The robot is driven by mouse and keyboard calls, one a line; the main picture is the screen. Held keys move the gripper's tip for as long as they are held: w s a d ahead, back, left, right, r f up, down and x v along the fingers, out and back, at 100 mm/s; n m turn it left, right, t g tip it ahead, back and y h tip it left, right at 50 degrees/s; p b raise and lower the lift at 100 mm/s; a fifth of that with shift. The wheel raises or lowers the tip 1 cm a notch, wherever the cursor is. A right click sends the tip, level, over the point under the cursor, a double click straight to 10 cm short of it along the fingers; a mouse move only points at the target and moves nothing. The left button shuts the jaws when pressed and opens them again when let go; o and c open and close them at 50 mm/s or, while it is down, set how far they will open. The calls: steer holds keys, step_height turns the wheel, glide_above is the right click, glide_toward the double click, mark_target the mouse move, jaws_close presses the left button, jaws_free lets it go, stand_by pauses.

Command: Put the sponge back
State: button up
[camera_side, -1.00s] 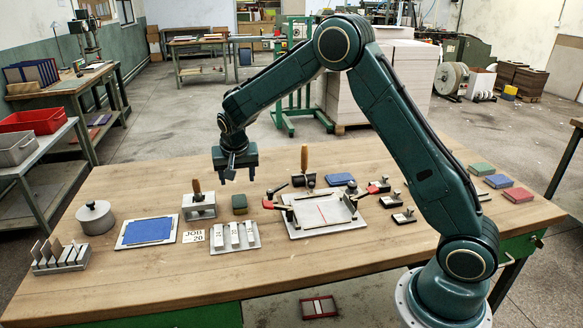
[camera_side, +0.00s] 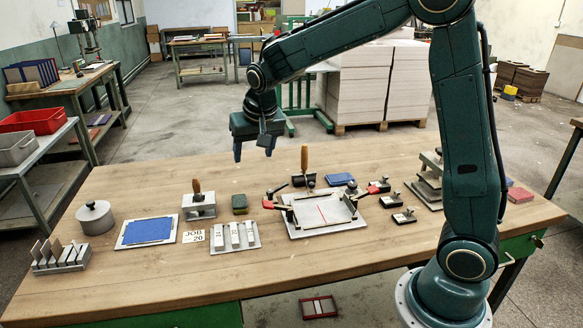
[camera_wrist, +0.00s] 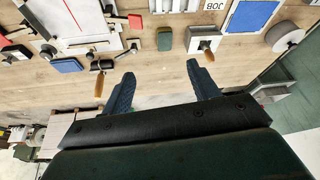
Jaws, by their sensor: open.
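A small dark green block (camera_side: 240,204), which looks like the sponge, lies on the wooden table between a wooden-handled tool on a metal stand and a clamped plate. It also shows in the wrist view (camera_wrist: 165,38), beyond my fingertips. My gripper (camera_side: 253,151) is open and empty, pointing down, high above the back part of the table. In the wrist view my two fingers (camera_wrist: 160,73) stand well apart with nothing between them. I cannot tell which place belongs to the sponge.
A wooden-handled tool on a metal stand (camera_side: 199,207) is left of the block. A tray of white blocks (camera_side: 235,238) is in front. A clamped plate (camera_side: 320,222), an upright wooden handle (camera_side: 304,158) and a blue block (camera_side: 340,179) are to the right. The table's front strip is clear.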

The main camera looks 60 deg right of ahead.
steer(key=s+a+r+n+t+y, duration=0.1)
steer(key=s+a+r+n, duration=0.1)
steer(key=s+r, duration=0.35)
steer(key=s+a+r+n, duration=0.1)
steer(key=s+r, duration=0.1)
steer(key=s, duration=0.7)
steer(key=s+a+f+n+y, duration=0.1)
steer(key=s+a+n, duration=0.1)
steer(key=s, duration=1.2)
steer(key=shift+a+f+n+t, duration=0.25)
steer(key=shift+n+t, duration=0.15)
steer(key=shift+n, duration=0.5)
